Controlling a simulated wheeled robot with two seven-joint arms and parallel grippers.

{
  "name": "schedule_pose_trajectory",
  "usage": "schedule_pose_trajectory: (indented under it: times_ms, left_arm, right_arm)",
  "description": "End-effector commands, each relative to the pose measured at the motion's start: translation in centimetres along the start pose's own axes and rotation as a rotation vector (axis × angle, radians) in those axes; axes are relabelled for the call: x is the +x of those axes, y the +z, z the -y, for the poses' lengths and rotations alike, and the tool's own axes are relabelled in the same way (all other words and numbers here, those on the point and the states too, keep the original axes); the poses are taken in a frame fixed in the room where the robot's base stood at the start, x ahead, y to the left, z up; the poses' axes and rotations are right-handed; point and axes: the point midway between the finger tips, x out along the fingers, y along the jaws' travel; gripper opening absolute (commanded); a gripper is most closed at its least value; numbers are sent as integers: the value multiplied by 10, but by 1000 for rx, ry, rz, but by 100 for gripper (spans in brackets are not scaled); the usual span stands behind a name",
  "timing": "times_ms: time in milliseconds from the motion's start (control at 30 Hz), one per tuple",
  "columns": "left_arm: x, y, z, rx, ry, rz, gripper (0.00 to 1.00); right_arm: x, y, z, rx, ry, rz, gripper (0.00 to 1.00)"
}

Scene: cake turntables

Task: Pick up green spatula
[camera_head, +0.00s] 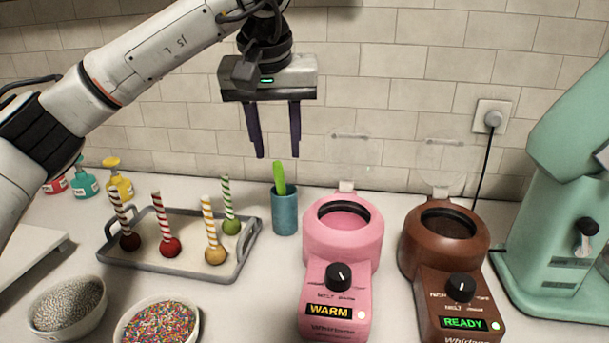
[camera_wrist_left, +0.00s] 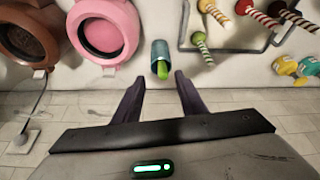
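The green spatula (camera_head: 279,176) stands upright in a blue-teal cup (camera_head: 285,213) on the counter; only its upper part shows above the rim. My left gripper (camera_head: 277,157) is open and empty, pointing down above the cup, with its fingertips a little above the spatula's top in the head view. In the left wrist view the spatula (camera_wrist_left: 163,70) and the cup (camera_wrist_left: 160,47) appear between and beyond the two spread fingers (camera_wrist_left: 160,84). Nothing is between the fingers. My right gripper is in neither view.
A pink melter (camera_head: 343,245) stands close to the right of the cup, with a brown melter (camera_head: 445,250) beyond it. A grey tray (camera_head: 187,273) with cake pops is to the left. Bowls of sprinkles (camera_head: 158,322) are in front. A tiled wall (camera_head: 400,90) stands behind.

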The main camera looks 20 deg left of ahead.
Motion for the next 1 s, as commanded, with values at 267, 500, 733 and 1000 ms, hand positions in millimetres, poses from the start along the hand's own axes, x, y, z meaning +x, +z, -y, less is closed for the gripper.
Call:
schedule_pose_trajectory:
  times_ms: [267,500,733,1000]
  left_arm:
    - [26,1,0,1,-1,2,38]
    - [55,-1,2,0,-1,1,38]
    - [88,-4,6,0,-1,2,38]
    - [103,-4,6,0,1,0,38]
  right_arm:
    - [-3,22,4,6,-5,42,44]
    - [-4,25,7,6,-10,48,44]
    - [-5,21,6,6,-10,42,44]
    - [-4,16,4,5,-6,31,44]
